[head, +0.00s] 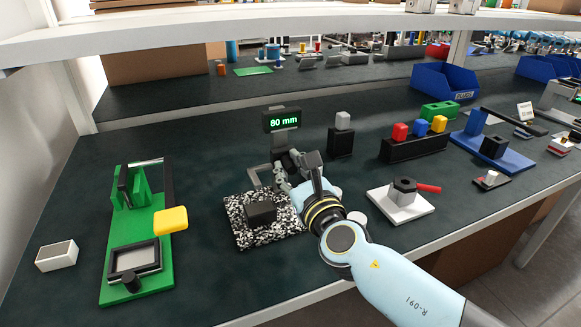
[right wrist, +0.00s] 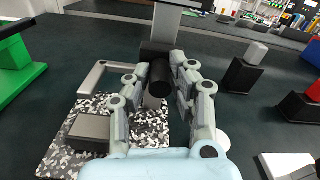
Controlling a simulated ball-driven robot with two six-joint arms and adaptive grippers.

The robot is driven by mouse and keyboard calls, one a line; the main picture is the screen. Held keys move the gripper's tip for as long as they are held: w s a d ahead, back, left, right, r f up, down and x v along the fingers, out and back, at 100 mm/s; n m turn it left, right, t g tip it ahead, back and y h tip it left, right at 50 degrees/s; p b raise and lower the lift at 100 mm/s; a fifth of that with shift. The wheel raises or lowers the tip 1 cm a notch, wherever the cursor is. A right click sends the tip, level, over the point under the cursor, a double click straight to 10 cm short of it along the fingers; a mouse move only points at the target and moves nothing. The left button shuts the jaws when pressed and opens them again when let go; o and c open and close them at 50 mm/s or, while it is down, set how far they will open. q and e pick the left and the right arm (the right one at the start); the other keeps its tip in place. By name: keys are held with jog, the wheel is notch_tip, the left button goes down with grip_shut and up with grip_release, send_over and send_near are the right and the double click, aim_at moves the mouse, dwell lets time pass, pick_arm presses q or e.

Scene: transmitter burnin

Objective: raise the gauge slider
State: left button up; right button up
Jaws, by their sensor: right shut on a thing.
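The gauge stands at the back of a speckled black-and-white plate (head: 239,226), with a lit display (head: 282,119) reading "80 mm" on top. Its grey column and foot (head: 255,178) show partly behind my right gripper. My right gripper (head: 287,160) is at the column, below the display. In the right wrist view the gripper (right wrist: 162,75) is shut on the black round knob of the gauge slider (right wrist: 159,80), one finger on each side. A dark block (head: 261,212) sits on the speckled plate, apart from the gripper. My left gripper is not in view.
A black stand with a grey block (head: 341,142) is right of the gauge. A white plate with a dark nut (head: 404,190) lies right of my arm. The bench between the green fixture and speckled plate is clear.

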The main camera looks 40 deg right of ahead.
grip_shut()
jog(key=shift+r+p, duration=0.6)
jog(key=shift+r, duration=0.15)
jog(key=o, duration=0.9)
grip_release()
jog(key=shift+a+f, duration=0.1)
jog(key=shift+s+d, duration=0.1)
jog(key=shift+d, duration=0.1)
